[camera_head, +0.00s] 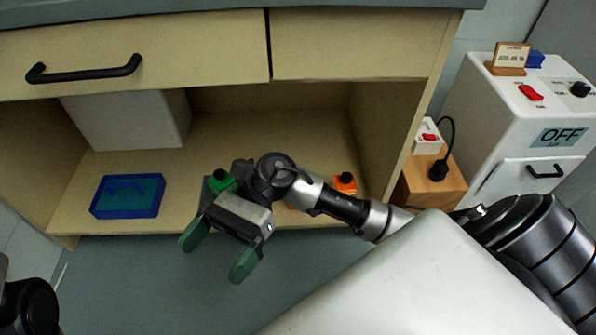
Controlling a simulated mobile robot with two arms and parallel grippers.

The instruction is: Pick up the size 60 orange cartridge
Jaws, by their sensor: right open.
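An orange cartridge (345,183) with a black top stands on the shelf of the open cabinet, just behind my right forearm. Its size marking cannot be read. A second small patch of orange shows beneath my right arm, mostly hidden, so I cannot tell whether it is another cartridge. A green piece with a black top (221,181) stands on the shelf behind my right gripper, partly covered by it. My right gripper (217,251) is open and empty, its green-tipped fingers spread in front of the shelf's front edge, left of the orange cartridge. My left gripper is not in view.
A blue tray (127,197) and a white box (128,120) are at the shelf's left. Drawers (130,60) overhang the shelf. At right, a white machine (520,120) reads OFF beside a wooden block (430,184) with a plug. Shelf space between tray and green piece is free.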

